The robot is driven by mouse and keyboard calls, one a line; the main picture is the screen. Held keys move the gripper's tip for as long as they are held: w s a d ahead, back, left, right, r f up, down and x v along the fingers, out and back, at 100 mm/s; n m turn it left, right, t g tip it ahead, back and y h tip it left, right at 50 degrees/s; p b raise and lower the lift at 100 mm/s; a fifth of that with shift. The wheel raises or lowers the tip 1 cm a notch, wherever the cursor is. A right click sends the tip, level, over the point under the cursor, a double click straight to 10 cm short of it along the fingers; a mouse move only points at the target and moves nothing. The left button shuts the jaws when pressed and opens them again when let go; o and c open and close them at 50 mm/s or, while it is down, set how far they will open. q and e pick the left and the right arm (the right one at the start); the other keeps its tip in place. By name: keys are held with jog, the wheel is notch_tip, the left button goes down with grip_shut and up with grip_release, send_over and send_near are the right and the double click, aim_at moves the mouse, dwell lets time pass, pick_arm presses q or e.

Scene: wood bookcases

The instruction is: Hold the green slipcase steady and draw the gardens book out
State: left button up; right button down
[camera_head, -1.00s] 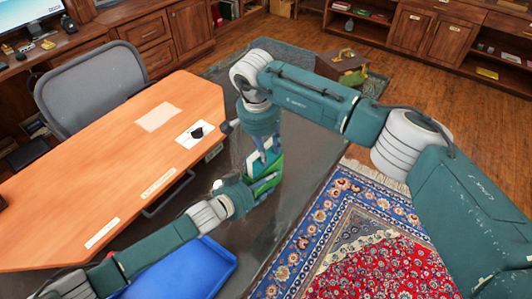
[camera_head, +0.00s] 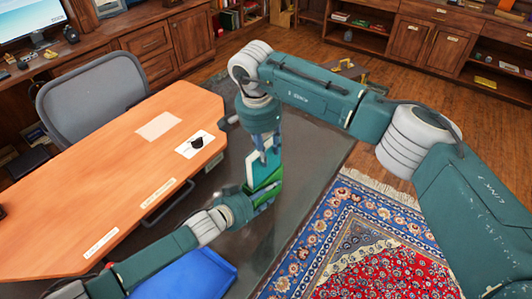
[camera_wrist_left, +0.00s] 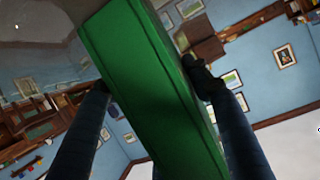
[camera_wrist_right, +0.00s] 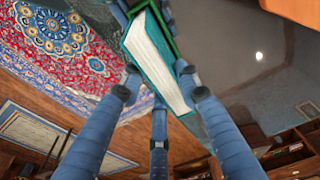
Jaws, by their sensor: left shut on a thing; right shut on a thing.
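The green slipcase (camera_head: 266,183) is held in the air, tilted, near the middle of the head view. My left gripper (camera_head: 256,198) is shut on it from below; in the left wrist view the slipcase (camera_wrist_left: 140,80) lies between the fingers. The gardens book (camera_head: 259,163), teal with white page edges, sticks up out of the slipcase. My right gripper (camera_head: 266,146) is shut on the book from above. In the right wrist view the book (camera_wrist_right: 158,62) is between the fingers, its far end still at the green slipcase (camera_wrist_right: 167,12). How much remains inside is hidden.
An orange-topped desk (camera_head: 110,190) with papers is left of the grippers, a grey chair (camera_head: 88,95) behind it. A dark glossy surface (camera_head: 300,160) lies beneath, and a patterned rug (camera_head: 370,240) is at right.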

pick_arm(q)
jog(key=shift+a+f, duration=0.1)
jog(key=shift+f, duration=0.05)
pick_arm(e)
jog(key=shift+r, duration=0.4)
jog(key=shift+r, duration=3.65)
pick_arm(q)
jog(key=o, duration=1.3)
jog(key=v, duration=1.1)
jog(key=shift+s+a+r, duration=0.2)
jog(key=shift+s+r, duration=0.1)
jog(key=shift+s, duration=0.15)
